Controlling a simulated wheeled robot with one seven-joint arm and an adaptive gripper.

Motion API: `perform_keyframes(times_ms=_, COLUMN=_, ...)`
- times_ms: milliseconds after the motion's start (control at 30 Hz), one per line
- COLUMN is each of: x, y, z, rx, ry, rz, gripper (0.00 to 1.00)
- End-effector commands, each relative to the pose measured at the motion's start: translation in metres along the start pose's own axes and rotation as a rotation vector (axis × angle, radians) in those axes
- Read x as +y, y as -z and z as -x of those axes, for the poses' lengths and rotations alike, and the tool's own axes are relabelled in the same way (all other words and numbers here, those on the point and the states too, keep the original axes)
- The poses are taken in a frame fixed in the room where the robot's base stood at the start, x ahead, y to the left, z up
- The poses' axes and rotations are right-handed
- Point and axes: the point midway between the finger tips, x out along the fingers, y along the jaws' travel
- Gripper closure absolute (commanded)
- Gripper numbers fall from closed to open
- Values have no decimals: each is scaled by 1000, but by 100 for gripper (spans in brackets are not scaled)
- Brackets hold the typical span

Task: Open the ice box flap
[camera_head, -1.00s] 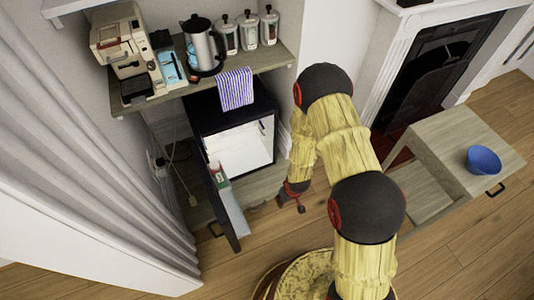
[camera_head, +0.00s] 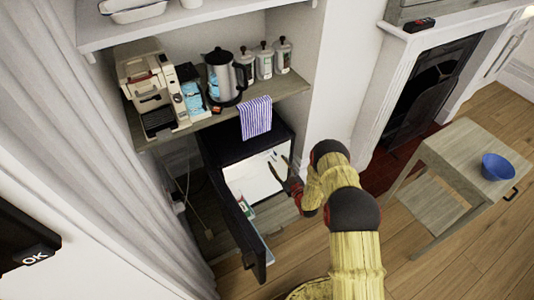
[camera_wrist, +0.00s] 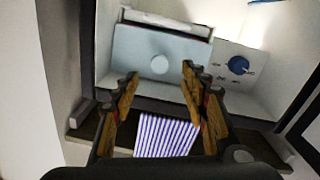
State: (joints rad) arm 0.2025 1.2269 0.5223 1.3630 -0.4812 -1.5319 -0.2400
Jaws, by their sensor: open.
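The ice box flap (camera_wrist: 135,60) is a pale grey panel with a round light knob (camera_wrist: 160,64), inside the small fridge in the wrist view. It appears closed. My gripper (camera_wrist: 160,76) is open and empty, its two fingertips pointing toward the flap on either side of the knob in the picture; I cannot tell how far apart they are in depth. In the head view my gripper (camera_head: 284,172) is at the right side of the open dark fridge's (camera_head: 216,148) white interior (camera_head: 250,178). The flap cannot be made out there.
The fridge door (camera_head: 252,245) stands open at left, with items on its shelf. A blue dial (camera_wrist: 238,65) is right of the flap. A striped towel (camera_head: 256,117) hangs from the shelf (camera_head: 290,86) above. A small table with a blue bowl (camera_head: 497,167) stands at right.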

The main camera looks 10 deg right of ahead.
Motion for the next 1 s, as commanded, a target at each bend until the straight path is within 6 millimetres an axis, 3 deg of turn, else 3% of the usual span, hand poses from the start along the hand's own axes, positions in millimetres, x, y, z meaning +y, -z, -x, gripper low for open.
perform_keyframes(times_ms=167, x=1, y=4, z=-14, rx=17, ry=-3, rz=8, gripper=56)
perform_keyframes(times_ms=600, x=0, y=4, z=-72, rx=14, ry=-4, rz=6, gripper=56)
perform_keyframes(times_ms=1000, x=1, y=5, z=-78, rx=12, ry=-4, rz=5, gripper=57)
